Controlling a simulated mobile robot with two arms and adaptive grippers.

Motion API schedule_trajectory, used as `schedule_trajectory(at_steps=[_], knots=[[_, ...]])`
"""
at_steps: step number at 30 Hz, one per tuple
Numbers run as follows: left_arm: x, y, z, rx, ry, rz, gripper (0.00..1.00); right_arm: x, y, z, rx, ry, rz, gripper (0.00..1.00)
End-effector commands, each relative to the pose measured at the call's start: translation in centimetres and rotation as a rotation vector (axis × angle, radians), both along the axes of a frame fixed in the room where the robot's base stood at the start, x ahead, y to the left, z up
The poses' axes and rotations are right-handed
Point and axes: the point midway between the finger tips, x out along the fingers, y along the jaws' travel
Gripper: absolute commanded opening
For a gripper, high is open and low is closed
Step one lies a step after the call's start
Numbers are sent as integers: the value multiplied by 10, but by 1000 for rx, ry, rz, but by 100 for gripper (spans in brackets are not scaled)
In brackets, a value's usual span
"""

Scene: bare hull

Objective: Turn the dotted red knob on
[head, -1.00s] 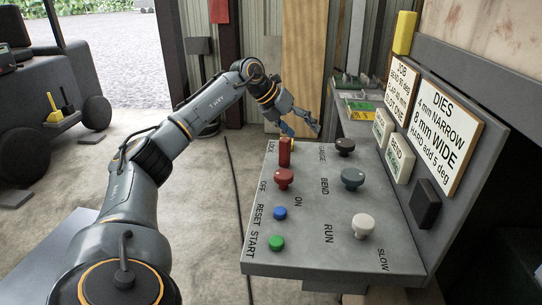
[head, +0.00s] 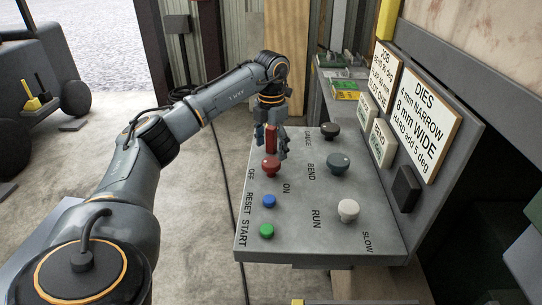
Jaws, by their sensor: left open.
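The red knob (head: 271,165) stands on the grey sloping panel (head: 300,225), between the OFF and ON labels. A pale mark on it is too small to make out. An upright red block (head: 271,139) stands just behind the knob. My left gripper (head: 271,147) points down at the block, with its open fingers on either side of it in the picture. I cannot tell whether the fingers touch the block or the knob. The LOCK label is hidden behind the gripper. My right gripper is not in view.
Blue (head: 268,201) and green (head: 266,231) buttons sit in front of the red knob. A black knob (head: 329,130), a teal knob (head: 339,163) and a white knob (head: 348,209) stand to the right. An upright board with signs (head: 430,108) bounds the panel's right side.

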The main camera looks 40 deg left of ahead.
Motion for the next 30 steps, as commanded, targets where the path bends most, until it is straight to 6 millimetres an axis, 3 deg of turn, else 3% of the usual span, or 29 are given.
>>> schedule_trajectory(at_steps=[3,9,19,20,27,30], knots=[[-1,0,-20,-1,3,0,75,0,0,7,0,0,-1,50],[0,0,-41,-1,0,1,75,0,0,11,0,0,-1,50],[0,0,-45,-1,-1,1,75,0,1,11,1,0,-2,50],[0,0,-45,-1,-1,1,73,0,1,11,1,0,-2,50],[0,0,-45,-1,-1,1,24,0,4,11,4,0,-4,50],[0,0,-45,-1,-1,1,20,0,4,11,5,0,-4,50]])
